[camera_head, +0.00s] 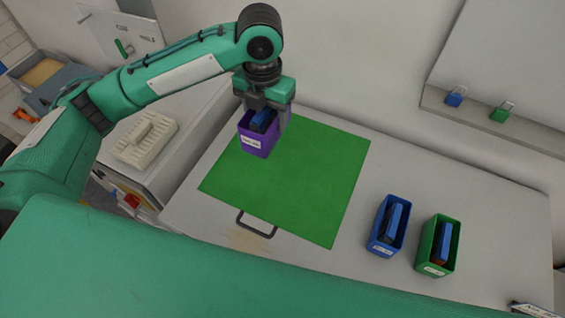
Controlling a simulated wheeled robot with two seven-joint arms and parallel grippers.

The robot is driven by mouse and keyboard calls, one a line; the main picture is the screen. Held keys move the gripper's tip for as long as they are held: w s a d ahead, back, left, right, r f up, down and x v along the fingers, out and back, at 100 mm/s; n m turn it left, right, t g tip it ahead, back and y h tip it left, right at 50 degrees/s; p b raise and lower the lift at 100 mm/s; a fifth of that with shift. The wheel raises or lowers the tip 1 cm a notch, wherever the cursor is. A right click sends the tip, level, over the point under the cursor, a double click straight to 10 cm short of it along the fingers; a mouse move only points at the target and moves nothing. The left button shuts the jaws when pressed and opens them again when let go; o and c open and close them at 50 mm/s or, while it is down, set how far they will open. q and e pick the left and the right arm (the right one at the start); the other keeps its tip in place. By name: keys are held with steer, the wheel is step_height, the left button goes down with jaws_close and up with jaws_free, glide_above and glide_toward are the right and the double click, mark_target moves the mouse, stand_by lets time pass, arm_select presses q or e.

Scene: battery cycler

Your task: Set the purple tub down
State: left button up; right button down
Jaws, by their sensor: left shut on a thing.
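The purple tub (257,139) has a white label on its front and holds a blue and dark item (262,120). My left gripper (268,106) comes down from above and is shut on the tub at its upper edge. The tub is over the far left part of the green mat (290,185). I cannot tell whether its base touches the mat. My right gripper is not in view.
A blue tub (374,240) and a green tub (428,262), each with a blue item inside, stand right of the mat on the grey bench (500,215). Blue (454,99) and green padlocks (501,113) sit on a ledge.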

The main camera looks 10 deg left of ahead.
arm_select(q)
step_height(320, 180, down, 19)
steer(key=p, duration=0.4)
steer(key=shift+f+p, duration=0.15)
steer(key=shift+p, duration=0.15)
steer(key=o, duration=1.2)
steer(key=shift+f, duration=0.15)
steer(key=shift+s, duration=0.1)
